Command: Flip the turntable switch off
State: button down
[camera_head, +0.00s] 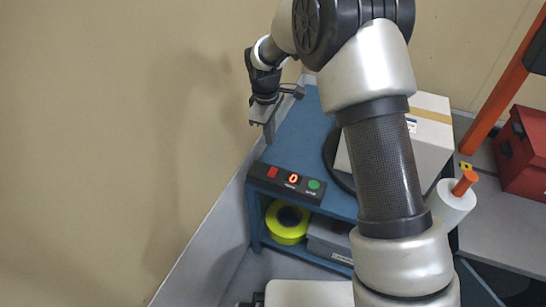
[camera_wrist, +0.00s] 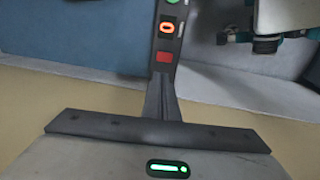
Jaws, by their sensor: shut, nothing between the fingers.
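The dark control panel (camera_head: 285,184) sits on the front edge of the blue bench. It carries a red square (camera_head: 272,172), an orange-lit 0-shaped element (camera_head: 293,179) and a green round button (camera_head: 313,184). In the wrist view the red square (camera_wrist: 165,57) and the orange-lit element (camera_wrist: 167,28) lie just beyond my fingertips. My gripper (camera_head: 269,138) is shut and empty, pointing down above the panel's red end. In the wrist view my gripper (camera_wrist: 161,78) shows its fingers together; contact cannot be told. The dark round turntable (camera_head: 332,160) is partly hidden beneath a carton.
The carton (camera_head: 432,135) stands behind my arm. A yellow tape roll (camera_head: 287,222) sits on the shelf below the panel. A white roll (camera_head: 451,205) and a red case (camera_head: 525,155) are at the right. A tan wall (camera_head: 110,130) fills the left side.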

jog(key=shift+f, duration=0.1)
jog(key=b, duration=0.3)
send_near(273, 170)
jog(key=f, duration=0.3)
jog(key=w+f, duration=0.1)
jog(key=f, duration=0.2)
jog(key=shift+w+f, duration=0.1)
jog(key=shift+f, duration=0.05)
jog(key=shift+w+d+f, duration=0.1)
jog(key=shift+f, duration=0.15)
jog(key=shift+s+f, duration=0.1)
jog(key=shift+s, duration=0.15)
jog(key=shift+s+a, duration=0.3)
jog(key=shift+s, duration=0.4)
